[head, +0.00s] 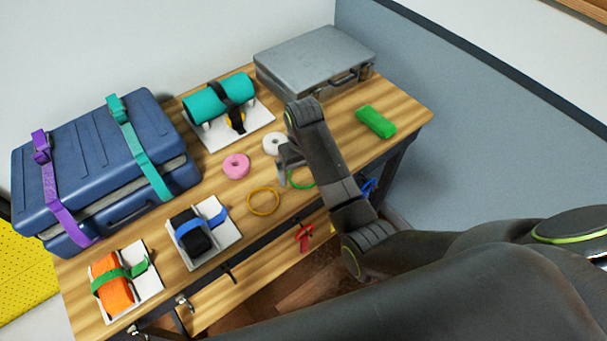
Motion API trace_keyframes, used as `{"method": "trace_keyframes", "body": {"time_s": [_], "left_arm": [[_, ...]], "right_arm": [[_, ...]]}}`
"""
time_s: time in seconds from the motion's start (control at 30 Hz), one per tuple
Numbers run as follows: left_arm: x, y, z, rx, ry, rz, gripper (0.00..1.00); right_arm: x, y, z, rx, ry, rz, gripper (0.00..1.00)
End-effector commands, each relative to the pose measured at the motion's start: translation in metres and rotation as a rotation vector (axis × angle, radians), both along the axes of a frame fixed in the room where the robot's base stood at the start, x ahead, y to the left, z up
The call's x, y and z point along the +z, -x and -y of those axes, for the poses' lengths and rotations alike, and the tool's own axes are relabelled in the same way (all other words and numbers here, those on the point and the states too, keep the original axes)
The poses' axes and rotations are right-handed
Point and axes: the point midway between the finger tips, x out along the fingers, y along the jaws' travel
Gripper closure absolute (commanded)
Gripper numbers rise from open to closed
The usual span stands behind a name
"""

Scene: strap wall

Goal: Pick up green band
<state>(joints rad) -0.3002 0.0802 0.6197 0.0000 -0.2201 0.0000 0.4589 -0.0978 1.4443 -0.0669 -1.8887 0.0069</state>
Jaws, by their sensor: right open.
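My right gripper (284,168) is open and points down at the left side of the green band. I cannot tell whether its fingers touch or straddle the band. My left gripper is out of view.
A yellow-orange band (263,213) lies left of the green one. A pink ring (236,166) and white ring (273,144) lie behind. A green block (376,121), grey case (310,62) and strapped blue suitcase (85,150) stand around. The table's front edge is close.

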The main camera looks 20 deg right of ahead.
Motion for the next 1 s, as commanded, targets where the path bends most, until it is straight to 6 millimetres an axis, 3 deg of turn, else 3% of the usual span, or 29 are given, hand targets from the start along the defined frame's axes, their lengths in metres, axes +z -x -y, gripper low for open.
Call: {"method": "trace_keyframes", "body": {"time_s": [0.1,0.47,0.8,0.97,1.0], "left_arm": [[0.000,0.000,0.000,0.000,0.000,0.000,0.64],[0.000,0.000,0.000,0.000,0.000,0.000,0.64],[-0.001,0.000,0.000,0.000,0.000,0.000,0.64],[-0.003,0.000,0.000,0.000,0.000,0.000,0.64],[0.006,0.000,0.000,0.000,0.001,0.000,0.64]], "right_arm": [[0.000,0.000,0.000,0.000,0.000,0.000,0.03],[0.000,0.000,0.000,0.000,0.000,0.001,0.50],[0.004,-0.001,0.000,0.000,0.000,0.003,0.51],[0.027,-0.002,0.000,0.000,-0.001,0.008,0.51],[0.040,-0.001,0.000,0.000,-0.001,0.005,0.51]]}}
